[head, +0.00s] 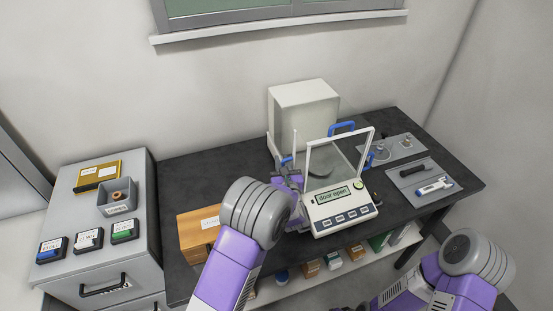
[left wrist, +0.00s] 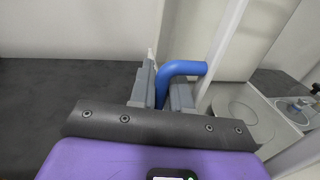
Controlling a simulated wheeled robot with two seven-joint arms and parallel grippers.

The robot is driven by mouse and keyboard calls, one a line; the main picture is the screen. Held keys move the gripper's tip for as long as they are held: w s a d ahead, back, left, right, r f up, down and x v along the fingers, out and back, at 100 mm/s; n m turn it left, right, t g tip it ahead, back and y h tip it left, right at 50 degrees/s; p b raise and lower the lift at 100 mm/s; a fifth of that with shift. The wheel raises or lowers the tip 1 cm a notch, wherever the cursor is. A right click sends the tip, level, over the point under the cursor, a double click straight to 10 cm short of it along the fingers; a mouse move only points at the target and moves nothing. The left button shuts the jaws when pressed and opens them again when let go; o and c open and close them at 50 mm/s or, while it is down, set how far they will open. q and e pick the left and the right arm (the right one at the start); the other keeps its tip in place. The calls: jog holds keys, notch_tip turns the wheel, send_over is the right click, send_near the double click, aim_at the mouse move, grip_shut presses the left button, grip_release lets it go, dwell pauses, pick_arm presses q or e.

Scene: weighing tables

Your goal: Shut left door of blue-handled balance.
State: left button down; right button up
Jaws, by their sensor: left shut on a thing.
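The blue-handled balance (head: 342,208) stands on the dark bench, with a white-framed glass chamber and a display reading "door open". Blue handles show at its top (head: 342,127), its right side (head: 370,159) and its left side (head: 286,160). My left gripper (head: 287,173) is at the balance's left side, partly hidden by my own arm. In the left wrist view, its fingers are shut on the blue left door handle (left wrist: 183,69), one finger on each side. A pale upright frame stands just right of the handle. My right gripper is out of view.
A large pale box-shaped device (head: 303,112) stands behind the balance. A wooden box (head: 200,232) lies to the left of my left arm. Grey trays with small tools (head: 424,184) lie to the right. The bench (head: 210,165) is bare at back left.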

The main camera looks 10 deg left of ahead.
pick_arm(q)
jog(key=shift+w, duration=0.1)
jog(key=c, duration=1.4)
grip_release()
jog(key=shift+c, duration=0.2)
jog(key=v, duration=0.7)
jog(key=shift+s, duration=0.3)
